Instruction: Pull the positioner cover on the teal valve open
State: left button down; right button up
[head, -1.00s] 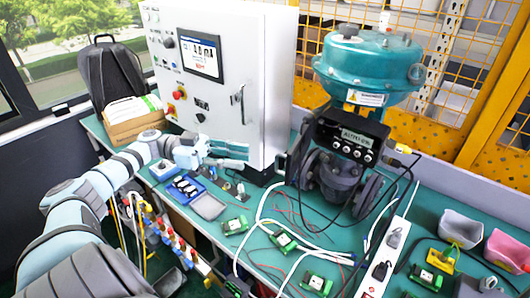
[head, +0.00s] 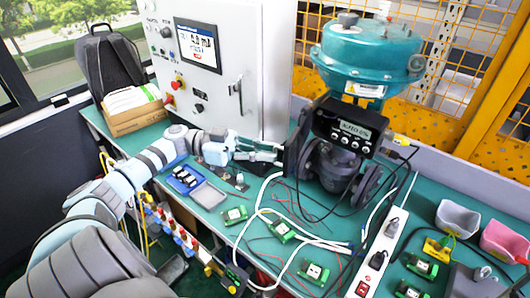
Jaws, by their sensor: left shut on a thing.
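The teal valve (head: 367,55) stands at the back of the bench, with a black positioner (head: 345,128) below its teal top. The positioner's front shows a small display and a row of round knobs. Its dark cover (head: 298,138) stands swung out at the positioner's left side, so the front is uncovered. My left gripper (head: 279,153) reaches in from the left, its fingers at the cover's outer edge and shut on it. The exact contact is small and hard to make out. My right gripper is not in view.
A white control cabinet (head: 245,60) stands behind my left gripper. Cables and several green terminal blocks (head: 312,272) lie in front of the valve. A power strip (head: 380,255) and grey and pink bins (head: 457,220) are at right. A blue tray (head: 184,181) lies below my left arm.

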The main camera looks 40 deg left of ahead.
pick_arm(q)
jog(key=a+b, duration=0.2)
jog(key=a, duration=0.1)
jog(key=a+b, duration=0.1)
jog(key=shift+w+a+b, duration=0.25)
jog(key=shift+a+b, duration=0.05)
jog(key=shift+b, duration=0.05)
jog(key=c, duration=1.8)
grip_release()
jog(key=shift+c, duration=0.2)
jog(key=shift+o, duration=0.4)
jog(key=shift+w+d, duration=0.1)
jog(key=shift+w, duration=0.2)
jog(key=v, duration=0.7)
jog(key=shift+s+a, duration=0.15)
jog(key=shift+a, duration=0.1)
